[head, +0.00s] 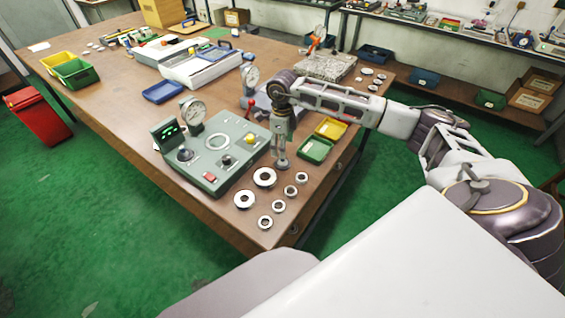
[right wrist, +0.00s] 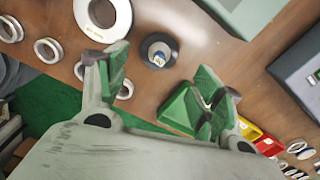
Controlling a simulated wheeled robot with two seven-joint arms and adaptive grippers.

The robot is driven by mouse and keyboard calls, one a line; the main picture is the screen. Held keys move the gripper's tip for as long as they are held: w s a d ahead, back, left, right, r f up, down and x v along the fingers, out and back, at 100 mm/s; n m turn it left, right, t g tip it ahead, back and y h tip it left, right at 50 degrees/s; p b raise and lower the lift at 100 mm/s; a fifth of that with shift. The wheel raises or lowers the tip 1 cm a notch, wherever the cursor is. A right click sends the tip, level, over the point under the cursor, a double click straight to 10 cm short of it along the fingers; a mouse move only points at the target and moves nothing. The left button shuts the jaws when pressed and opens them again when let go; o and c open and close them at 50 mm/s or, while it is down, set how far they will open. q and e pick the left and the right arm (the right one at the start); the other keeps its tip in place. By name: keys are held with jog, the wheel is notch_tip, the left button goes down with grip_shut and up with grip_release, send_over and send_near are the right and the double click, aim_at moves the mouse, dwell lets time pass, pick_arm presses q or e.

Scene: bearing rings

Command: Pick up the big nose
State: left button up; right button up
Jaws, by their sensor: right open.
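A dark round piece (right wrist: 172,57) with a small pale and blue centre lies on the brown table, just beyond the fingertips in the right wrist view. It may be the big nose; I cannot tell for sure. My right gripper (right wrist: 160,85) is open, with nothing between its fingers, and the piece shows ahead of the gap. In the head view my right gripper (head: 281,160) points down near the table's right edge, beside the grey-green gauge unit. The dark piece is not clearly visible there. My left gripper is not in view.
Several metal rings, including a large one (head: 254,182), lie in front of the gripper. The gauge unit (head: 219,164) stands to its left. A green bin (head: 316,150) and a yellow bin (head: 330,128) stand close on its right, near the table edge.

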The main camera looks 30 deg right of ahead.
aim_at(282, 160)
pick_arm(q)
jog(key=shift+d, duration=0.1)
pick_arm(e)
jog(key=shift+f, duration=1.25)
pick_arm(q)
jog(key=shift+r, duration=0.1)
pick_arm(e)
jog(key=shift+f+p, duration=0.35)
jog(key=shift+f, duration=1.55)
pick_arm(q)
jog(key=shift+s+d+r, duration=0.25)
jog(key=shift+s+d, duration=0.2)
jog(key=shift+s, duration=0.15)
pick_arm(e)
jog(key=shift+f, duration=0.7)
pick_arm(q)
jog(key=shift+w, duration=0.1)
